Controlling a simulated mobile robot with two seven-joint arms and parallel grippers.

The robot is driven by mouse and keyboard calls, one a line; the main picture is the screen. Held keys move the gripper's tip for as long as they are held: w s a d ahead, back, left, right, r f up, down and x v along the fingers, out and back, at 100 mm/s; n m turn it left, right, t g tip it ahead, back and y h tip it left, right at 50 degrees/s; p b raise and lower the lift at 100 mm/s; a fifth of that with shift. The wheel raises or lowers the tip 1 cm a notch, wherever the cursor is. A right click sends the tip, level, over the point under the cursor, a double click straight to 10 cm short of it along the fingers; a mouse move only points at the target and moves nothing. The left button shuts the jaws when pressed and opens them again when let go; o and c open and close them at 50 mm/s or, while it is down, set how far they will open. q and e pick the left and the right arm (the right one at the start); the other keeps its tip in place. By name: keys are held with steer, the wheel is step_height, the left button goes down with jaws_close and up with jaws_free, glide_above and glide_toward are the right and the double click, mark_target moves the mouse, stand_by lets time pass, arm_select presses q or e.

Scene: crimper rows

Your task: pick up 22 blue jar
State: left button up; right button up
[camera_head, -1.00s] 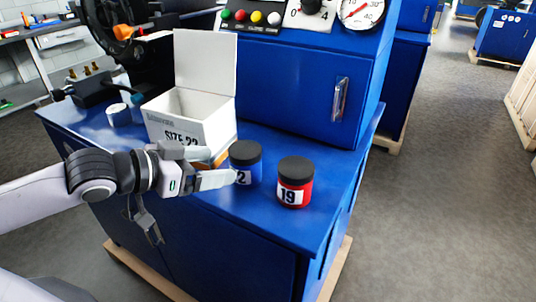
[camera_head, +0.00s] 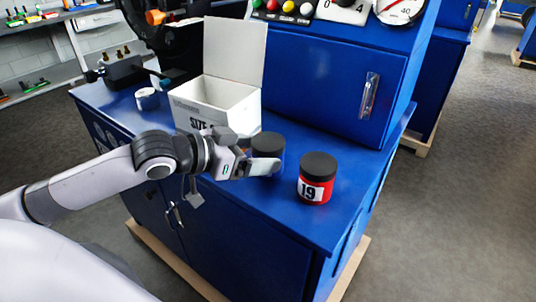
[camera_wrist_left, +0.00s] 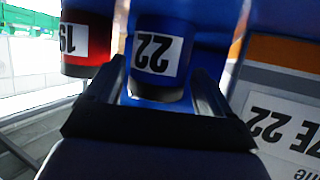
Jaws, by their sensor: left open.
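The blue jar (camera_head: 269,146) with a black lid stands on the blue bench top, partly hidden by my left gripper in the head view. In the left wrist view the blue jar (camera_wrist_left: 158,58) shows a white label reading 22, upside down, between the two fingers. My left gripper (camera_head: 262,162) is open at the jar, its fingers on either side of it. I cannot tell if they touch it. My right gripper is in neither view.
A red jar (camera_head: 317,180) labelled 19 stands close to the right of the blue jar. An open white box (camera_head: 222,100) marked SIZE stands behind the gripper. A blue cabinet (camera_head: 322,85) rises behind. The bench front right is clear.

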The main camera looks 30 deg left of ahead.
arm_select(q)
steer(key=shift+x, duration=1.6)
steer(key=shift+c, duration=0.3)
steer(key=c, duration=1)
steer(key=shift+c, duration=0.8)
steer(key=shift+r, duration=0.1)
steer(key=shift+r, duration=0.1)
